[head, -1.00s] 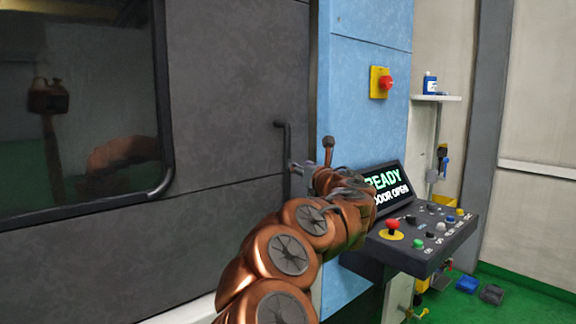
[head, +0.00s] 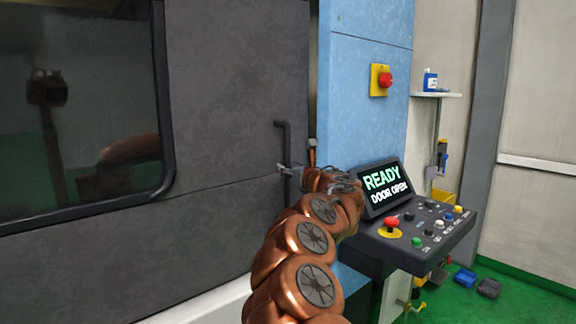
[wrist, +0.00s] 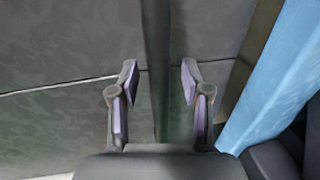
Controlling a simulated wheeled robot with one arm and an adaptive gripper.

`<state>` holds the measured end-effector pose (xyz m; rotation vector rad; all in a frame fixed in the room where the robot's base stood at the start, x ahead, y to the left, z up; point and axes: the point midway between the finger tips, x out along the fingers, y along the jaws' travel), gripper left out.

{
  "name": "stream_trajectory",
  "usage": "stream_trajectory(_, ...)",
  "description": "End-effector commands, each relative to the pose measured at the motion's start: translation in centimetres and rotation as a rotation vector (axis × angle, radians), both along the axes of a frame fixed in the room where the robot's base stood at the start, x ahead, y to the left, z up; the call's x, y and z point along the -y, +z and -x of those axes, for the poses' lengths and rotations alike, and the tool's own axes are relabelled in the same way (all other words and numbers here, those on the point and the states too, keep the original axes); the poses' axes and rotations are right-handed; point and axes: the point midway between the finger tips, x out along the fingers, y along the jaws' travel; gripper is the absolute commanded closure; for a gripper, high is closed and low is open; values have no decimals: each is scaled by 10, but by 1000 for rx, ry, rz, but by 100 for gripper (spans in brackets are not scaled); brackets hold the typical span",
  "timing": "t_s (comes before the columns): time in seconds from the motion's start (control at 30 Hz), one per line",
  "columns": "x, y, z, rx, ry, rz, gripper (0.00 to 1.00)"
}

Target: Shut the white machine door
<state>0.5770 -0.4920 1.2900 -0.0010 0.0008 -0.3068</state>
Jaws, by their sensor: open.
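The machine door (head: 235,110) is dark grey rather than white, with a dark window on its left. A narrow gap shows between its right edge and the blue machine panel (head: 345,120). Its upright dark bar handle (head: 286,140) is near that edge. My gripper (head: 287,170) is at the handle's lower part in the head view. In the wrist view, the handle (wrist: 157,50) runs upright between the two open fingers (wrist: 160,85), with space on both sides. I cannot tell whether the fingers reach past the bar. The screen (head: 385,187) reads "READY DOOR OPEN".
A control panel (head: 425,238) with several buttons juts out right of my arm, below the screen. A red emergency button (head: 385,80) is on the blue panel. A small shelf (head: 437,95) with a bottle is farther right. Small boxes (head: 465,281) lie on the green floor.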

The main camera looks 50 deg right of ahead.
Motion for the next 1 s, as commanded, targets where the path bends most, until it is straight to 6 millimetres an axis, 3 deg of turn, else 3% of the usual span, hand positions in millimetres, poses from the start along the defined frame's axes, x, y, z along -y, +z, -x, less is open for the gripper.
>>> stream_trajectory(0.43, 4, 0, -11, 1, -1, 0, 53)
stream_trajectory(0.87, 4, 0, -10, 1, -1, -1, 97)
stream_trajectory(1.0, 4, 0, -10, 1, -2, -1, 100)
